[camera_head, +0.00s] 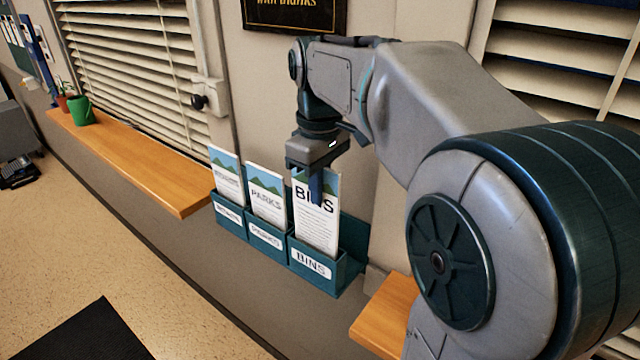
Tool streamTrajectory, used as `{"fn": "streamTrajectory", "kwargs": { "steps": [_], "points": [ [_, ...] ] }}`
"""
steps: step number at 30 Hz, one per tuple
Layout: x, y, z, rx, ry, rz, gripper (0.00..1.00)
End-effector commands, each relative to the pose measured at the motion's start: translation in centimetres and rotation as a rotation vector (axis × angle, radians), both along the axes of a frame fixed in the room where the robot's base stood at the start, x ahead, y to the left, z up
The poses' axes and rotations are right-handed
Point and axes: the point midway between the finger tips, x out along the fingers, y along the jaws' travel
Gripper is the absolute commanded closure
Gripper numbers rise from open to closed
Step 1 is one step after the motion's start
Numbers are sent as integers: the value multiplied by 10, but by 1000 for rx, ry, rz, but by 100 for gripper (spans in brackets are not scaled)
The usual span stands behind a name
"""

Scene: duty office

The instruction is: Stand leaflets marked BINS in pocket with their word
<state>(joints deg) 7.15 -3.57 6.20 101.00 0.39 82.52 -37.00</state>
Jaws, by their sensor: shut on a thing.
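The BINS leaflet (316,225) is white with a blue and green picture at its top. My gripper (314,190) points down and is shut on its upper edge. The leaflet's lower end is inside the pocket labelled BINS (311,265), the right pocket of a teal wall rack. It stands nearly upright there, leaning slightly. Whether its bottom touches the pocket floor is hidden. A PARKS leaflet (266,200) stands in the middle pocket (265,237). Another leaflet (227,178) stands in the left pocket (230,213); its word is too small to read.
A wooden ledge (140,165) runs left of the rack with a green pot (81,111) on it. Another wooden ledge (385,318) lies below right. A framed sign (295,14) and window blinds are on the wall.

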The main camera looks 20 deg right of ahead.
Motion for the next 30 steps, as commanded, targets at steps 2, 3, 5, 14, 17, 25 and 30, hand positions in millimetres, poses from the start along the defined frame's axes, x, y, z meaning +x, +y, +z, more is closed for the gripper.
{"fn": "streamTrajectory", "kwargs": {
  "steps": [2, 3, 5, 14, 17, 25, 30],
  "points": [
    [0, 0, -10, 0, 0, 0, 100],
    [0, 0, -14, 0, 0, 0, 100],
    [0, 0, -18, 0, 0, 0, 100],
    [0, 0, -39, 0, 1, 0, 100],
    [0, 0, -42, 0, 0, 0, 100],
    [0, 0, -42, 0, 0, 0, 100],
    [0, 0, -42, 0, 0, 0, 68]
  ]
}}
